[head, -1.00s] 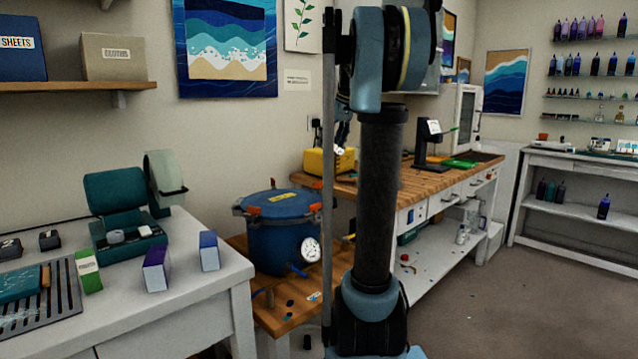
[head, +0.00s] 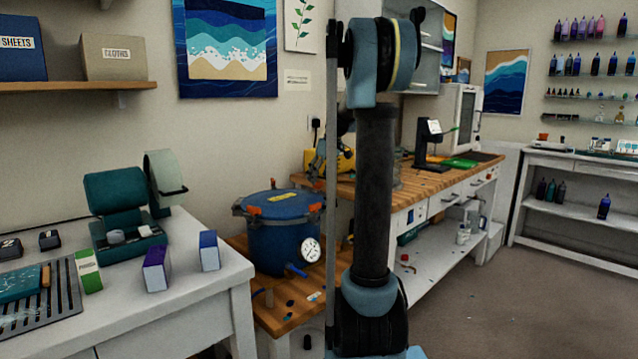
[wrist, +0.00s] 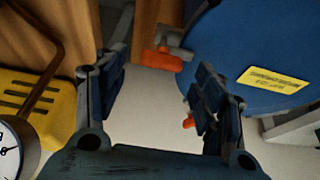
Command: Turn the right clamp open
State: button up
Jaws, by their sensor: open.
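The blue pressure pot (head: 285,240) stands on the low wooden bench, its round lid (head: 285,205) carrying orange clamps. The right clamp (head: 315,207) is at the lid's right rim, close to a grey pole. In the wrist view an orange-handled clamp (wrist: 160,60), apparently the right one, lies between my finger lines, at the rim of the blue lid (wrist: 225,50). Another orange piece (wrist: 187,122) shows beside my right-hand finger, partly hidden. My gripper (wrist: 163,68) is open and empty. In the head view it hangs above the pot's right side, partly hidden by the pole.
The yellow pump (head: 345,160) stands behind on the wooden worktop; it also shows at the wrist view's left (wrist: 40,105), with a gauge (wrist: 12,150) below. The pot's gauge (head: 310,250) faces front. A white table (head: 190,275) stands left.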

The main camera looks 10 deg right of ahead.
aim_at(317, 186)
jog(key=shift+x, duration=1.25)
jog(key=shift+c, duration=0.3)
jog(key=c, duration=1)
